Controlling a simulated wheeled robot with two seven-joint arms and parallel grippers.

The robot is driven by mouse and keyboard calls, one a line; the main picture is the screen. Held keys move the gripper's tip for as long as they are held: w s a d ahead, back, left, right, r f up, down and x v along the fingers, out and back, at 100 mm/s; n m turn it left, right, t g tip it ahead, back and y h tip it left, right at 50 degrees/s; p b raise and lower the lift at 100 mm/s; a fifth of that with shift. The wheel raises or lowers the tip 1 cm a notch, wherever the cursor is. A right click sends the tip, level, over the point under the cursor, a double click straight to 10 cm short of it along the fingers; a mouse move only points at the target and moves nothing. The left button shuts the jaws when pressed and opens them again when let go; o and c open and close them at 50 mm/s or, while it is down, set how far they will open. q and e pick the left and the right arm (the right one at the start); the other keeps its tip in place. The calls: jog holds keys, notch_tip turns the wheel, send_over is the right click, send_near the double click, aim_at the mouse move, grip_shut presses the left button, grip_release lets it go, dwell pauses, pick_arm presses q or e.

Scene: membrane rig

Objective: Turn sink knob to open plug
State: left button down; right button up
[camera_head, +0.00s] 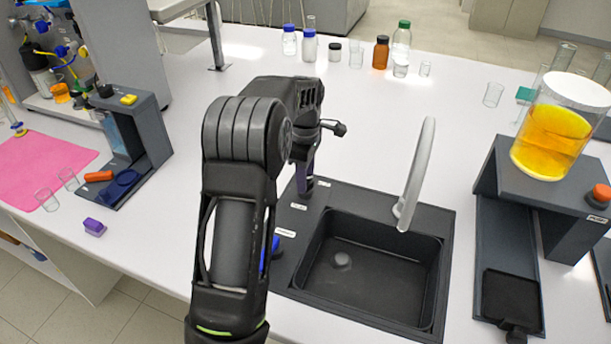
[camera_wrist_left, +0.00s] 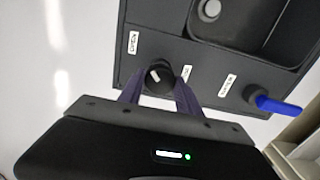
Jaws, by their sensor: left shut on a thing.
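The black sink (camera_head: 375,262) is set into the white bench. A round grey plug (camera_head: 342,260) sits on the basin floor; it also shows at the top of the left wrist view (camera_wrist_left: 211,9). The round black knob (camera_wrist_left: 158,77), with a short white mark on top, is on the sink's rim between two small white labels. My left gripper (camera_wrist_left: 159,88) has its purple fingers on either side of the knob and is shut on it. In the head view my left gripper (camera_head: 304,178) points down at the rim; the knob is hidden there. My right gripper is not in view.
A blue lever (camera_wrist_left: 277,106) with its own label stands on the rim beside the knob. A pale faucet (camera_head: 418,175) rises behind the basin. A stand with a beaker of yellow liquid (camera_head: 552,138) is at the right. Bottles (camera_head: 381,54) stand at the back.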

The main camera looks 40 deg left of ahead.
pick_arm(q)
jog(key=c, duration=0.8)
grip_release()
jog(key=shift+c, duration=0.2)
notch_tip(320, 180, up, 8)
jog(key=shift+f+b, duration=0.1)
jog(key=shift+b, duration=0.5)
